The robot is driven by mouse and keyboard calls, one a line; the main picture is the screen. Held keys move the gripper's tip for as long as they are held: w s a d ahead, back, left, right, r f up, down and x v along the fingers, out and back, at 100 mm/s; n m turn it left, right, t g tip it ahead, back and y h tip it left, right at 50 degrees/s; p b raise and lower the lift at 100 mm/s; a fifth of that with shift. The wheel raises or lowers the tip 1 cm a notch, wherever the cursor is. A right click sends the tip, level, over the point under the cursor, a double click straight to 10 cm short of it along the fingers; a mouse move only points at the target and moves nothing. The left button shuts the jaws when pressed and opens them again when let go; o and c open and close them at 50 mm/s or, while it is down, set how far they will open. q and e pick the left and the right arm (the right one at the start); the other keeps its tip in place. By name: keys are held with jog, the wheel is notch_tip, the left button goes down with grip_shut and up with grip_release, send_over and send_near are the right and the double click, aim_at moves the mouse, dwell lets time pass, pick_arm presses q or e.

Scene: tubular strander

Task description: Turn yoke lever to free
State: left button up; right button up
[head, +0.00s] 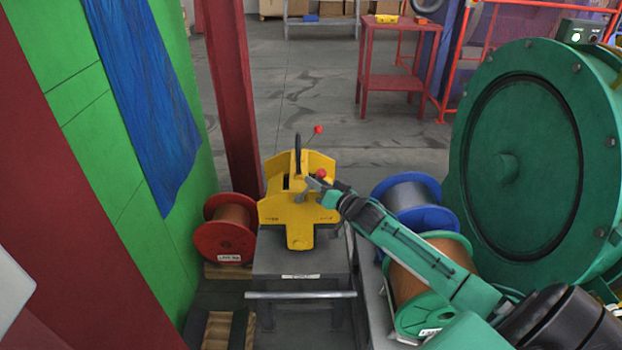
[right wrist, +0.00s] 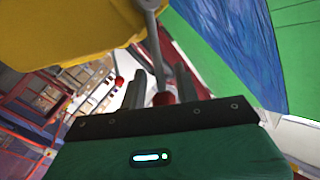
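The yellow yoke (head: 299,212) stands on a grey pedestal and has two thin levers with red ball knobs. One knob (head: 318,129) stands at its far side. The nearer lever knob (head: 321,173) is at its right side, right by my right gripper (head: 308,190). In the right wrist view, the grey lever rod (right wrist: 152,30) runs down from the yellow body to a red knob (right wrist: 163,98). That knob sits between my right gripper's two fingers (right wrist: 163,88), which stand apart with small gaps beside it. My left gripper is out of view.
A red spool (head: 225,235) stands left of the pedestal (head: 300,262). Blue (head: 414,203) and green (head: 430,280) spools sit right of it, under my right arm. A large green drum (head: 535,160) fills the right. A grey bar (head: 300,295) crosses in front.

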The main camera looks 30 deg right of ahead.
jog(key=shift+w+a, duration=0.2)
jog(key=shift+w, duration=1.4)
grip_shut()
